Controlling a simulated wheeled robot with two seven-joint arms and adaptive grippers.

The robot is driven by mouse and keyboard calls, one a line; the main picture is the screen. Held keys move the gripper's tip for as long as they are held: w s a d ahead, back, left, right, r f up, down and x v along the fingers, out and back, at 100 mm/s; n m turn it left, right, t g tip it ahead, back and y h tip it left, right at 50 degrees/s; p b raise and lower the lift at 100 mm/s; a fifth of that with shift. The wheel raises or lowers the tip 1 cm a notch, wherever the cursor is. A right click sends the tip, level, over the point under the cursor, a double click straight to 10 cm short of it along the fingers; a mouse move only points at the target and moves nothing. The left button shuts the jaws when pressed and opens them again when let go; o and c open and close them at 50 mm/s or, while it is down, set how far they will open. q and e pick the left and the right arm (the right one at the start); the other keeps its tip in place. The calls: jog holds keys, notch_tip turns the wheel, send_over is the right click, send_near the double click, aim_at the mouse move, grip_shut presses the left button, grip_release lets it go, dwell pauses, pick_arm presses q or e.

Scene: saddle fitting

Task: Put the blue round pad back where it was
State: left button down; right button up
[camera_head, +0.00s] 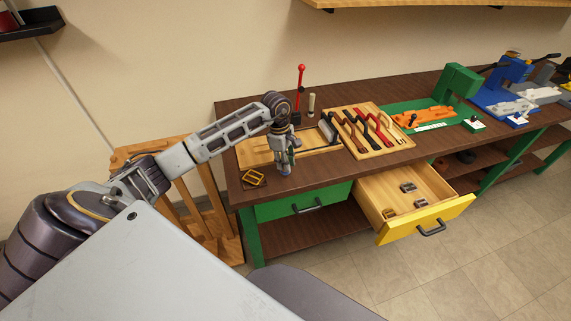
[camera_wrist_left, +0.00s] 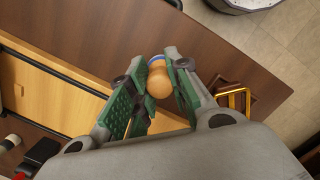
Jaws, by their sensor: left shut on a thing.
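The blue round pad (camera_wrist_left: 157,62) shows as a narrow blue rim beyond a tan rounded knob (camera_wrist_left: 159,82) in the left wrist view. My left gripper (camera_wrist_left: 155,84) is shut on it, with its green-padded fingers on both sides of the knob. In the head view my left gripper (camera_head: 285,166) points down near the front edge of the brown workbench (camera_head: 233,107), and a little blue shows at its tips. Whether the pad touches the bench top I cannot tell. My right gripper is not in view.
A brass buckle frame (camera_head: 254,178) lies left of the gripper. Behind are a wooden board (camera_head: 256,150) and a red-knobbed lever (camera_head: 300,85). A tool tray (camera_head: 368,153) stands to the right. A yellow-fronted drawer (camera_head: 400,227) stands open with small metal parts inside.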

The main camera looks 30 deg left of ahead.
pick_arm(q)
jog(key=shift+f, duration=0.65)
jog(key=shift+f, duration=0.1)
jog(key=c, duration=1.3)
grip_release()
